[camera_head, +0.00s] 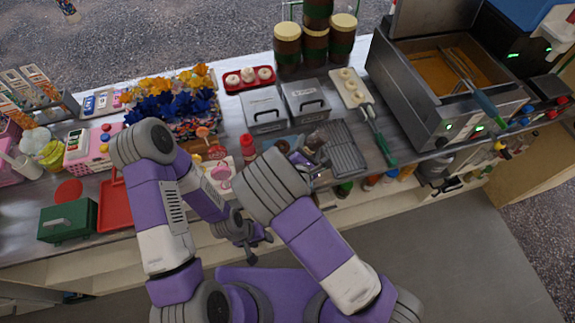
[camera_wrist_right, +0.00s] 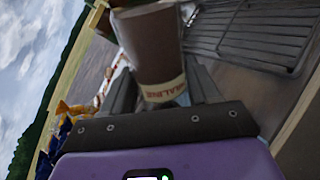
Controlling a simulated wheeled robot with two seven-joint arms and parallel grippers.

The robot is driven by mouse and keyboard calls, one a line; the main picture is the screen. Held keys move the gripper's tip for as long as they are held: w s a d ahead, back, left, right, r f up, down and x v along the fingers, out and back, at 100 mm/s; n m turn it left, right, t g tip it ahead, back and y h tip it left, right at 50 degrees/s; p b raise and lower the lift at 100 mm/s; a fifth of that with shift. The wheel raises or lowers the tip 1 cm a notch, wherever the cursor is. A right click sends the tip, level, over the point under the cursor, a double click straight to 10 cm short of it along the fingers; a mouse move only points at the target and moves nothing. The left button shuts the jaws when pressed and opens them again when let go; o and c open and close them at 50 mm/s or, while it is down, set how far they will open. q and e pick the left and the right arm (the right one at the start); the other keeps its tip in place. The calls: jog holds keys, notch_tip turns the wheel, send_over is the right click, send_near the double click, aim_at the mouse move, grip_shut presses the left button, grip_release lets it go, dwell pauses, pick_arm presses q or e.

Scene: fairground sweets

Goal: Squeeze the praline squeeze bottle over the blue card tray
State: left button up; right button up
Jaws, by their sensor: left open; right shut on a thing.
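My right gripper (camera_head: 312,168) is shut on the praline squeeze bottle, above the front of the counter. The brown bottle (camera_wrist_right: 156,45) fills the space between its fingers in the right wrist view, with a pale band of lettering at the near end. My left gripper (camera_head: 254,246) is open and empty, low in front of the counter edge. I cannot make out the blue card tray for certain.
A dark wire rack (camera_head: 345,150) lies beside the right gripper. Two grey lidded boxes (camera_head: 265,112) stand behind it. A fryer (camera_head: 440,90) is at the right. A red tray (camera_head: 116,205) and a green box (camera_head: 68,221) are at the left.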

aim_at(317, 144)
jog(key=shift+r, duration=0.15)
jog(key=s+r+p, duration=0.2)
jog(key=s+d+r+p, duration=0.1)
jog(key=s+r+p, duration=0.1)
jog(key=shift+d+r+p, duration=0.15)
jog(key=shift+r+p, duration=0.05)
jog(key=shift+p, duration=0.15)
jog(key=shift+s+d+r, duration=0.15)
jog(key=shift+s+r, duration=0.1)
jog(key=shift+s, duration=0.1)
jog(key=shift+f, duration=0.1)
